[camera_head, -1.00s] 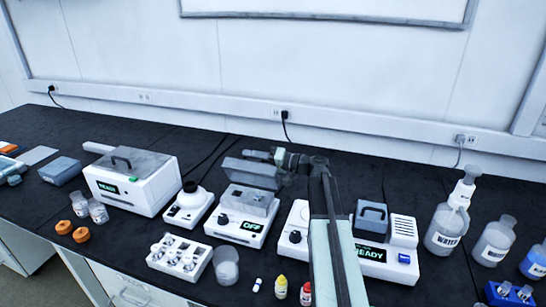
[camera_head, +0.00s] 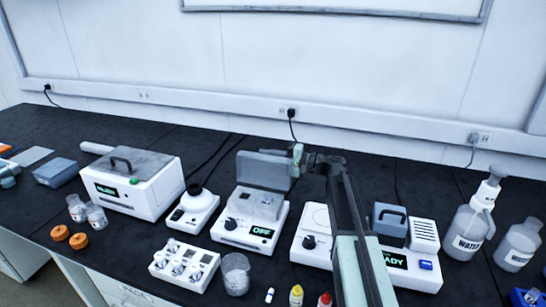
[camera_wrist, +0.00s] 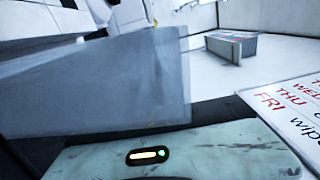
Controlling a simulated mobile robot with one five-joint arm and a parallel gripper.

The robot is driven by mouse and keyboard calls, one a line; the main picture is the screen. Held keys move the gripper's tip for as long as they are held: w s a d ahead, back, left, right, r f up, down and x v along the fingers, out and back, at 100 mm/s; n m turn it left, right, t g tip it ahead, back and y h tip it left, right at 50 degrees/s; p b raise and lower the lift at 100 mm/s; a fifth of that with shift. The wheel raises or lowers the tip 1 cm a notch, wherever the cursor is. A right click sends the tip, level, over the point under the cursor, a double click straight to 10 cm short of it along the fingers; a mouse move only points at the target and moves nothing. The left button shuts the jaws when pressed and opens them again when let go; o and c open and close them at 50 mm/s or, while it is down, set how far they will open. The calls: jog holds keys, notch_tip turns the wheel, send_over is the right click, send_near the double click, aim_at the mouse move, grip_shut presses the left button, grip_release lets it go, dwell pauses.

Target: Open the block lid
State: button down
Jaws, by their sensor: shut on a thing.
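The block heater (camera_head: 250,228) is a white unit with a dark knob and a display reading OFF, at the middle of the head view. Its grey lid (camera_head: 263,170) stands raised, close to upright, along the unit's back edge. The block's grey top (camera_head: 258,203) is uncovered. My gripper (camera_head: 296,156) is at the lid's upper right edge, shut on the lid; the fingertips are small and partly hidden. In the wrist view the lid (camera_wrist: 120,85) is a large grey panel close to the camera.
A white READY unit with a grey handled block (camera_head: 389,224) stands to the right, under my arm. A small white device (camera_head: 193,212) and a lidded bath (camera_head: 132,185) stand left. A vial rack (camera_head: 184,266) and a beaker (camera_head: 235,274) are in front. Bottles stand at right.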

dwell(0.3)
jog(key=c, duration=1.5)
grip_release()
jog(key=shift+a, duration=0.1)
